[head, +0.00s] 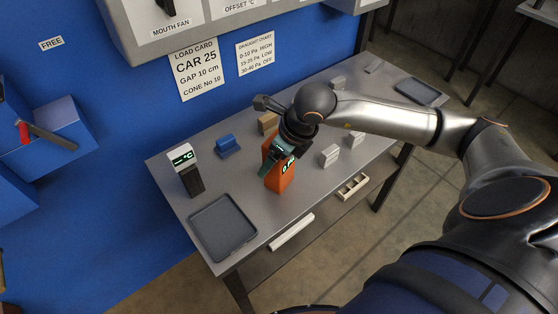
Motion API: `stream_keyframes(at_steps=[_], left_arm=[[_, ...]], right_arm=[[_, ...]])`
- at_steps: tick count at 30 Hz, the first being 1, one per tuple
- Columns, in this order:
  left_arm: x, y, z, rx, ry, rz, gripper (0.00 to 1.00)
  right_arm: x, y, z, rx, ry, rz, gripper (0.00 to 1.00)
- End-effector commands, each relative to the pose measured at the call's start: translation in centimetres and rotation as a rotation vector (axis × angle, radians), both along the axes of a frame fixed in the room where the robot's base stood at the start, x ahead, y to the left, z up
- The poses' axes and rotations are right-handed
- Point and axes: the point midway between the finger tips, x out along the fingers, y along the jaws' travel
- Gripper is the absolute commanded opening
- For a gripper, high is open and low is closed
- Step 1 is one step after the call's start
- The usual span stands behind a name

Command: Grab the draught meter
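The draught meter appears to be the orange handheld device (280,179) with a lit green display, standing upright on the grey table (175,165). My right gripper (279,150) comes in from the right and is at the top of the orange device, covering part of its upper end. Its fingers overlap the device there; whether they are closed on it cannot be told. My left gripper is not in view.
A white-and-black meter showing °C (186,168) stands to the left. A dark tray (223,228) lies at the front left, a blue block (228,146) behind. Pale ribbed blocks (330,155) stand right of the orange device. Another tray (418,92) lies at the far right.

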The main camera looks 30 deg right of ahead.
Motion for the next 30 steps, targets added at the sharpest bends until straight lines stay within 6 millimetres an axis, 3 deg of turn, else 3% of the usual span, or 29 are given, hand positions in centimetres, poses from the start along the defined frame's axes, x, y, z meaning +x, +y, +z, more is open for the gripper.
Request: stream_keyframes(at_steps=[2,18,30], left_arm=[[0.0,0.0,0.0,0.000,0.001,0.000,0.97],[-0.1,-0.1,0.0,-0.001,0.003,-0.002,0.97],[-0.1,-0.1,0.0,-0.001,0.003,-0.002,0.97]], right_arm=[[0.0,0.0,0.0,0.000,0.000,0.000,0.72],[0.0,0.0,0.1,0.000,-0.002,0.000,0.12],[0.1,0.0,1.1,0.000,-0.004,-0.001,0.12]])
